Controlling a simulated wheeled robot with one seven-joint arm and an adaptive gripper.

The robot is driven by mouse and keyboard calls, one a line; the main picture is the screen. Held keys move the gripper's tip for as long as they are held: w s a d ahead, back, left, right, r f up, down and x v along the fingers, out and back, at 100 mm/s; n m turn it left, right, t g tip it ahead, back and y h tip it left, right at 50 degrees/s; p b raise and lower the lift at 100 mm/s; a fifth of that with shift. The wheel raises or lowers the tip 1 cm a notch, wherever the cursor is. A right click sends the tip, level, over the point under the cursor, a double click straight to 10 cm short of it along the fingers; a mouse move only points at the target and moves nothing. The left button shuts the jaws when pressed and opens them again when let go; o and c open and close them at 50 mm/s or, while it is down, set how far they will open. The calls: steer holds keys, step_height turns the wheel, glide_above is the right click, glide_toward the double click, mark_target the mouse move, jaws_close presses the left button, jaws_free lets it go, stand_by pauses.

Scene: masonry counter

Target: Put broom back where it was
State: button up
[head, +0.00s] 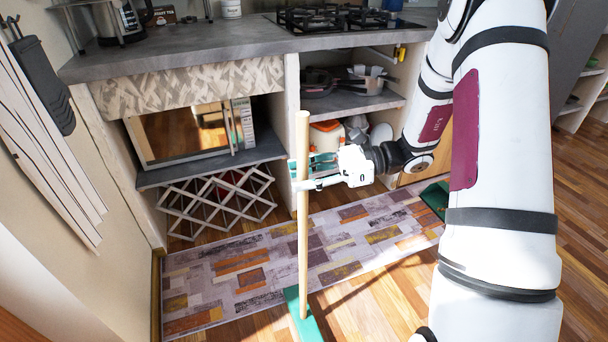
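The broom has a long light wooden handle (303,235) and a green head (302,308) at the bottom of the view. The handle stands nearly upright in front of the counter. My gripper (304,176) comes in from the right and is shut on the handle, one finger passing in front of it and the other behind. The lower part of the green head is cut off by the frame's edge, so I cannot tell whether it touches the floor.
A patterned rug (245,265) lies before the counter (200,52). Behind the broom are a microwave (185,135), a wine rack (215,203) and open shelves. A green object (436,197) lies at the rug's right end. Bare wooden floor shows at right.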

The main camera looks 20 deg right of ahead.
steer(key=shift+d+r, duration=0.1)
steer(key=shift+r, duration=0.05)
steer(key=p+v, duration=0.3)
steer(key=v, duration=0.9)
steer(key=s+a+r+n+g+h, duration=0.7)
steer(key=s+a+r+n, duration=0.45)
steer(key=s+a, duration=0.25)
steer(key=s+d+n+t+h, duration=0.2)
steer(key=s+n+h, duration=0.7)
steer(key=s, duration=0.6)
steer(key=shift+s+t, duration=0.3)
steer(key=shift+t, duration=0.6)
steer(key=shift+f, duration=0.15)
